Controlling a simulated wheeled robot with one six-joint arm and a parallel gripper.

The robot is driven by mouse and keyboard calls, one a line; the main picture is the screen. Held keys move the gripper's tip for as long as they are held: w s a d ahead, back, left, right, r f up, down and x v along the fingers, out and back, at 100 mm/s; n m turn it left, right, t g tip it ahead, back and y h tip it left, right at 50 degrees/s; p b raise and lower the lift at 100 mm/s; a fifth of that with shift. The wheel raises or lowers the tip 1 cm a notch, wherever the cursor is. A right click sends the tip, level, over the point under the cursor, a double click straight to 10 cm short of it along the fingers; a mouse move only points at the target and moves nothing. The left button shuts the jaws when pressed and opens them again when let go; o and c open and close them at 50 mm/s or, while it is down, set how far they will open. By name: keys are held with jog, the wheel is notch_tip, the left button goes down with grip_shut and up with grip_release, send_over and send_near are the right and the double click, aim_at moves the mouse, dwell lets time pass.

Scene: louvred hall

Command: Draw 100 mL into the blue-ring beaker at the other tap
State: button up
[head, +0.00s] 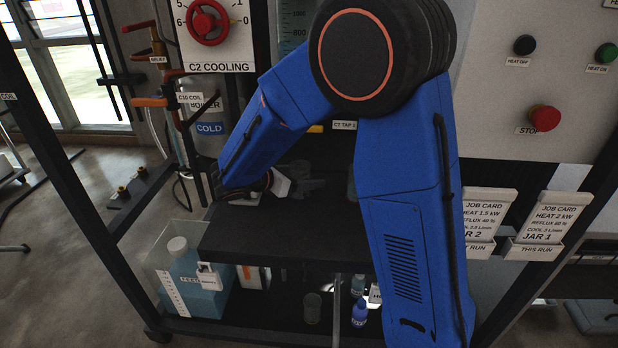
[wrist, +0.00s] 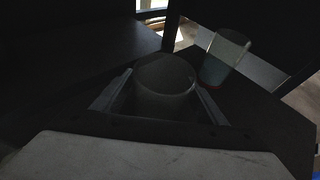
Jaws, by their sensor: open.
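In the wrist view my gripper (wrist: 158,98) is open, with one finger on each side of a grey beaker (wrist: 165,88). I cannot tell whether the fingers touch it, and no ring colour shows on it in the dark. A second clear beaker (wrist: 226,55) with a reddish band near its base stands to the right. In the head view my gripper (head: 300,186) is low over the dark bench shelf (head: 255,240), partly hidden by my arm. A tap label (head: 344,125) shows behind my arm; the tap itself is hidden.
A clear feed tank (head: 190,290) stands below the shelf at left. The lower shelf holds a dark cup (head: 312,308) and a blue bottle (head: 359,314). A dark frame post (head: 70,170) stands at left. A control panel (head: 540,80) and job cards (head: 540,225) are at right.

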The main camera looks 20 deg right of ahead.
jog(key=v, duration=1)
jog(key=shift+s+a+r, duration=0.15)
jog(key=shift+a, duration=0.05)
